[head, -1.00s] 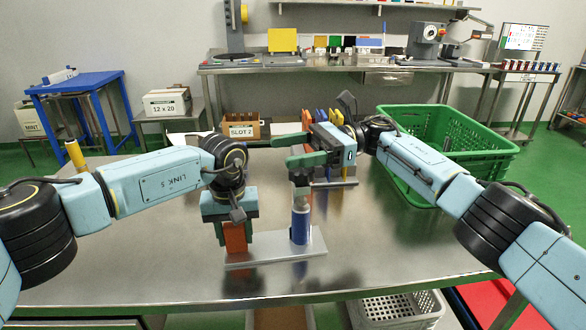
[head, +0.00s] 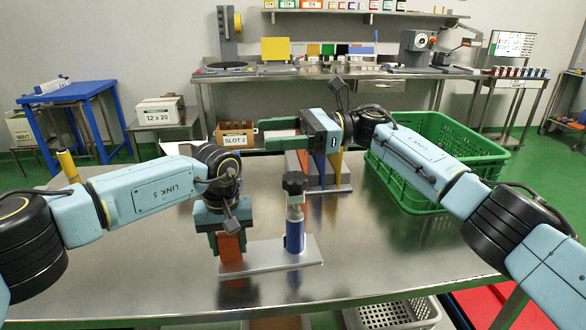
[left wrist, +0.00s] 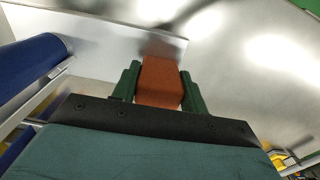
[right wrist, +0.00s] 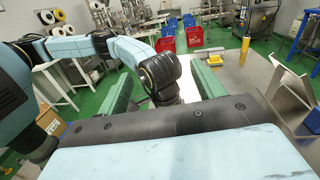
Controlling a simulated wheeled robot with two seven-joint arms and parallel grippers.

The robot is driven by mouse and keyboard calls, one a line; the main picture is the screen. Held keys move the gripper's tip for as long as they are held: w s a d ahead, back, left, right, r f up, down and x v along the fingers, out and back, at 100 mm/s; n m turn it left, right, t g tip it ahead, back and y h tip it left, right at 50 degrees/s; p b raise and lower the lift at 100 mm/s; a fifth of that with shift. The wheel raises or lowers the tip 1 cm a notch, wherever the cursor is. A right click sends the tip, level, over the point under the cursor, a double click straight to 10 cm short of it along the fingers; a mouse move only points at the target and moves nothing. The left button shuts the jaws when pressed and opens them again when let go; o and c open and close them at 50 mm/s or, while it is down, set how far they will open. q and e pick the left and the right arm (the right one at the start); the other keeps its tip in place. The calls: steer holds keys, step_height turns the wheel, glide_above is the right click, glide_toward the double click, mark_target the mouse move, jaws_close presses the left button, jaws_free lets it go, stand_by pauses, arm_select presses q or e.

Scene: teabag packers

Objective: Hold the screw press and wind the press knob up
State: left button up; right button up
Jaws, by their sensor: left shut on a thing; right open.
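The screw press stands on the steel table, with a flat grey base plate (head: 285,256), an orange block (head: 231,249) at its left and a blue cylinder (head: 295,238) at its right. A dark press knob (head: 294,181) tops the silver shaft above the cylinder. My left gripper (head: 229,238) is shut on the orange block; the left wrist view shows the block (left wrist: 161,82) between green fingers, and the blue cylinder (left wrist: 30,70) at left. My right gripper (head: 275,133) is open and empty, above the knob in the picture and apart from it. The right wrist view shows no knob between the fingers.
A rack with orange, blue and yellow uprights (head: 337,168) stands behind the press, partly hidden by my right gripper. A green crate (head: 430,190) is at the right. A yellow cylinder (head: 68,165) stands at the left edge. The table front is clear.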

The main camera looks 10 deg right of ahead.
steer(key=w+a+m+t, duration=0.1)
steer(key=a+m+t, duration=0.1)
steer(key=t, duration=0.1)
steer(key=m+t+h, duration=1.3)
steer(key=m+t, duration=0.2)
steer(key=t, duration=0.2)
glide_toward(302, 186)
steer(key=x, duration=1.2)
steer(key=shift+w+a, duration=0.25)
steer(key=shift+a, duration=0.05)
steer(key=c, duration=1)
steer(key=shift+d+n+g+y, duration=0.1)
steer(key=shift+n+g+y, duration=0.2)
steer(key=shift+n, duration=0.1)
